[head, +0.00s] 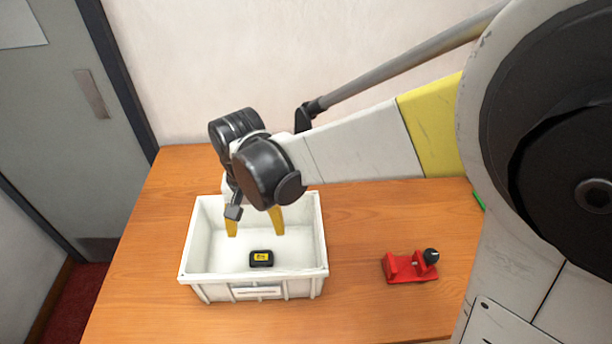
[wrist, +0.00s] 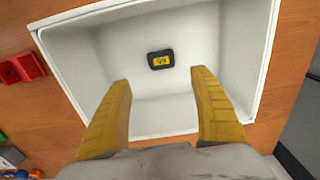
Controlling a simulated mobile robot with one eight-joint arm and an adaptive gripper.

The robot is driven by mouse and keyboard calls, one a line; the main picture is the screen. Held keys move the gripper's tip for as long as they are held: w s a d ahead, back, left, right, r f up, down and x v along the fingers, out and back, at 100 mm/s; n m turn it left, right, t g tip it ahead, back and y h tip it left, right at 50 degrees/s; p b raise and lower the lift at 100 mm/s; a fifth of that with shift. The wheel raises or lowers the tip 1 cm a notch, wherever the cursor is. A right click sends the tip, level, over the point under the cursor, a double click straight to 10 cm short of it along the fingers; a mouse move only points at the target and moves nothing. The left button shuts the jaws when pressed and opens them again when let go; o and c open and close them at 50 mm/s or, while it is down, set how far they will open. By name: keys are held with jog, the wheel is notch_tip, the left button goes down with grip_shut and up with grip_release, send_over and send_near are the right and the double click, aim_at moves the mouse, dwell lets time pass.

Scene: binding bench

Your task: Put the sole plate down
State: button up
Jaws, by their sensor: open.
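My gripper (head: 254,228) is open, its two yellow fingers spread and pointing down into the white bin (head: 254,292). In the wrist view nothing is between the fingertips (wrist: 162,80). A small black block with a yellow label (head: 261,259) lies flat on the bin floor, below the fingers and apart from them. In the wrist view this block (wrist: 160,60) shows beyond the fingertips, near the middle of the bin floor. No part is plainly recognisable as a sole plate, and I cannot tell whether this block is it.
A red tool with a black knob (head: 409,266) stands on the wooden table (head: 360,220) right of the bin. A green thing (head: 479,201) lies near the right, partly hidden by my arm. The bin walls surround the fingers. The table between bin and red tool is clear.

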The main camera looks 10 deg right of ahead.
jog(key=s+d+r+t, duration=0.2)
jog(key=d+r, duration=0.1)
jog(key=d, duration=0.3)
jog(key=s+d+r+n+t, duration=0.1)
jog(key=s+d+r+t, duration=0.1)
jog(key=d, duration=0.5)
jog(key=s+d+r+t, duration=0.3)
jog(key=d+r, duration=0.2)
jog(key=d, duration=0.2)
jog(key=shift+s+d+n, duration=0.2)
jog(key=shift+s+n, duration=0.1)
jog(key=shift+s, duration=0.1)
